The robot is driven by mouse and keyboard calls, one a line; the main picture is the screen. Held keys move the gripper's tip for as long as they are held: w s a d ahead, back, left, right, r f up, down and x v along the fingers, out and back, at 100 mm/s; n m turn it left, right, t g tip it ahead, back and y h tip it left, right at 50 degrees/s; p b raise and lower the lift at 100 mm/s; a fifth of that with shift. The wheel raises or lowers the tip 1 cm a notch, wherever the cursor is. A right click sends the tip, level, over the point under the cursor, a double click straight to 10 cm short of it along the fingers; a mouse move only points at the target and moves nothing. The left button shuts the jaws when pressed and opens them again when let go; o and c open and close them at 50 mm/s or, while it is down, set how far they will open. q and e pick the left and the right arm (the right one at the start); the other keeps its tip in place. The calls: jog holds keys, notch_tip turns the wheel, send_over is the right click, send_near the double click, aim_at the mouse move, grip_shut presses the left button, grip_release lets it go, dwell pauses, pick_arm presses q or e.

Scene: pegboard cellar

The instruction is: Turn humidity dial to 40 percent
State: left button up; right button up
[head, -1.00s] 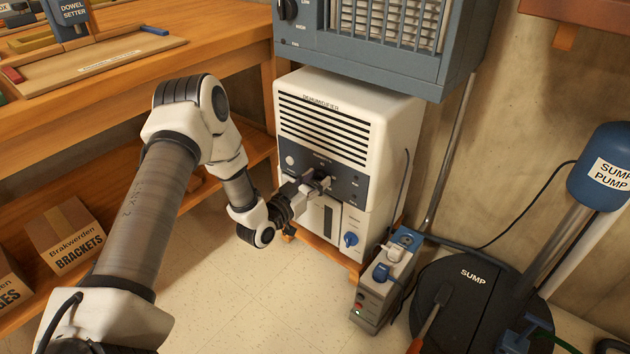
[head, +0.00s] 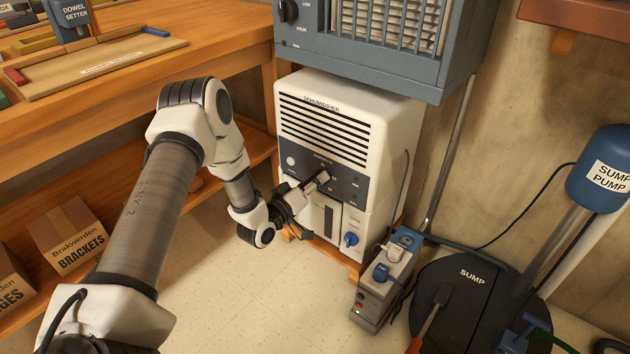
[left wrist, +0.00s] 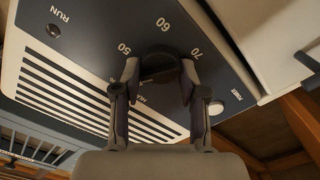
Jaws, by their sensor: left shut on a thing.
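My left gripper (head: 320,179) reaches this panel from the left. In the left wrist view the round black humidity dial (left wrist: 157,60) sits between the two fingertips, and the left gripper (left wrist: 160,74) is shut on it. The numbers 50, 60 and 70 show around the dial; 40 is not visible. The dial's pointer cannot be made out. The label beneath the dial is partly hidden by a finger. My right gripper is not in view.
The blue louvred unit (head: 440,68) overhangs the dehumidifier. A grey box with a blue switch (head: 382,285) and the black sump lid (head: 475,300) stand to the right. A wooden bench (head: 215,50) is at the left. Floor in front is clear.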

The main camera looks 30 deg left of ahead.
pick_arm(q)
jog(key=n, duration=0.5)
jog(key=shift+f+n, duration=0.1)
jog(key=shift+n, duration=0.2)
dwell(0.4)
jog(key=o, duration=1.1)
jog(key=s, duration=0.8)
jog(key=s+a, duration=0.1)
jog(key=s, duration=0.3)
